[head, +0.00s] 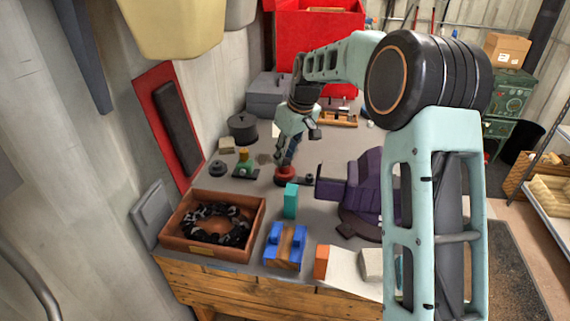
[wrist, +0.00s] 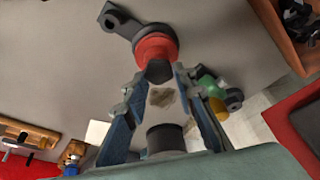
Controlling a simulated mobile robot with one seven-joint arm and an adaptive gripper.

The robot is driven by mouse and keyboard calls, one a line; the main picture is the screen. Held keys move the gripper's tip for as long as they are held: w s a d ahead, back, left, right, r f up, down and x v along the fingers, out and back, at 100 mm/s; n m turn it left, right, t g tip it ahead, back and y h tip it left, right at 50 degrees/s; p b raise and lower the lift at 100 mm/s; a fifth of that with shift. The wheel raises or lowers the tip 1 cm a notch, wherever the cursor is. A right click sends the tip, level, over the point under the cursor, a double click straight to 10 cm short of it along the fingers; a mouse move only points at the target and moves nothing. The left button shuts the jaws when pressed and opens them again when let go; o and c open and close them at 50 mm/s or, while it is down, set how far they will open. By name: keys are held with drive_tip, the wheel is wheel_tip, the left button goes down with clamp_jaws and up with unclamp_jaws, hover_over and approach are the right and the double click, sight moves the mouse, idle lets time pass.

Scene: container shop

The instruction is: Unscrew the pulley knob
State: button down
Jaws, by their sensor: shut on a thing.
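The red pulley (head: 285,175) sits on the grey bench top, and its dark mount is beside it. In the wrist view the red pulley (wrist: 155,47) is at the top centre, joined to a dark grey bracket (wrist: 118,20). A dark knob (wrist: 159,71) is at the near side of the pulley, between my fingertips. My gripper (wrist: 159,78) is shut on this knob, with blue pads on both sides. In the head view my gripper (head: 287,161) points down onto the pulley. The knob is mostly hidden there by the fingers.
A green and yellow part (head: 245,166) stands left of the pulley. A teal block (head: 291,200) stands close in front, and a purple machine (head: 370,190) is to the right. A brown tray (head: 172,243) of dark links is at the front left. A dark pot (head: 242,127) is behind.

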sight(286, 160)
drive_tip(key=n+g, duration=0.1)
drive_tip(key=n, duration=0.4)
drive_tip(key=shift+y, duration=0.4)
drive_tip(key=shift+r+p, duration=2.2)
drive_tip(key=shift+r, duration=0.6)
drive_tip(key=shift+d, duration=0.15)
